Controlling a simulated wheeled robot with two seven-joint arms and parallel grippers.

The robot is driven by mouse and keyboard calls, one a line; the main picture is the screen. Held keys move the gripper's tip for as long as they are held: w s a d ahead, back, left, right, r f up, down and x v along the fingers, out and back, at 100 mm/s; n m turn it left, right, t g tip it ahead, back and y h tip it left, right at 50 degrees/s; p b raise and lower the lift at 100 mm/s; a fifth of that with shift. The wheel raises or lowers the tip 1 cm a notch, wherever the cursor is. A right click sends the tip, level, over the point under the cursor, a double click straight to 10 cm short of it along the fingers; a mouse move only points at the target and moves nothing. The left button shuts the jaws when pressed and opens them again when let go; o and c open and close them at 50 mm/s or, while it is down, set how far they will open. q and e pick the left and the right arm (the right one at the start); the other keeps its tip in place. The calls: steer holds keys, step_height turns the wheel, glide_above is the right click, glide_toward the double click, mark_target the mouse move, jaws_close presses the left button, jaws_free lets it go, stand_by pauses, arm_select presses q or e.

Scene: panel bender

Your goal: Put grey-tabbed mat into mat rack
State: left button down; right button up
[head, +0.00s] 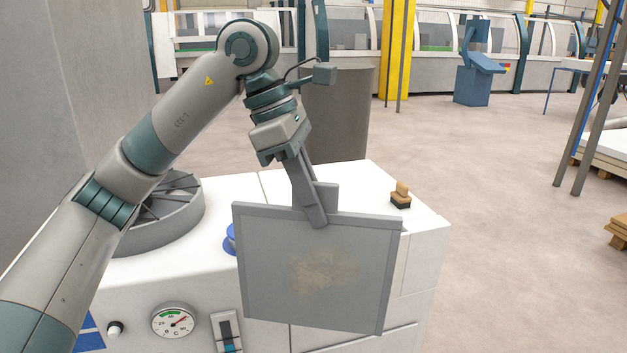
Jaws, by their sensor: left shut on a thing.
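The grey-tabbed mat (345,300) is a flat grey square panel with a raised rim and a brownish stain in its middle. Its grey tab (328,196) stands up from the top edge. My left gripper (312,208) is shut on the tab and holds the mat hanging almost upright, slightly tilted, in front of the white cabinet. The mat hides part of the cabinet's top and front. I cannot clearly make out a mat rack. My right gripper is not in view.
The white cabinet (425,222) carries a round grey ring with dark spokes (185,215), a wooden-handled brush or stamp (401,196) and a partly hidden blue item (231,240). A gauge (173,321) is on its front. A tall grey bin (340,115) stands behind.

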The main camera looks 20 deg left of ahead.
mark_target(300, 321)
arm_select(q)
steer(key=f+m, duration=0.1)
steer(key=f, duration=0.3)
steer(key=f+m+g, duration=0.1)
steer(key=f+m, duration=0.1)
steer(key=f, duration=0.2)
steer(key=a+f+m, duration=0.1)
steer(key=f+m, duration=0.1)
steer(key=f, duration=0.3)
steer(key=shift+s+g, duration=0.1)
steer(key=shift+g, duration=0.3)
steer(key=f+m, duration=0.1)
steer(key=f, duration=0.2)
steer(key=s+f+m+g, duration=0.1)
steer(key=f+m, duration=0.1)
steer(key=f, duration=0.2)
steer(key=s+a+f+m+y, duration=0.1)
steer(key=f, duration=0.2)
steer(key=shift+f+m+g, duration=0.3)
steer(key=s+a+f+m+y, duration=0.1)
steer(key=s+f+m, duration=0.4)
steer(key=f, duration=0.4)
steer(key=s+a+f+m+g+y, duration=0.1)
steer(key=s+f+m, duration=0.4)
steer(key=f, duration=0.5)
steer(key=shift+s+a+f+g+y, duration=0.2)
steer(key=shift+s+a+g+y, duration=0.15)
steer(key=shift+a+y, duration=0.2)
steer(key=shift+s, duration=0.1)
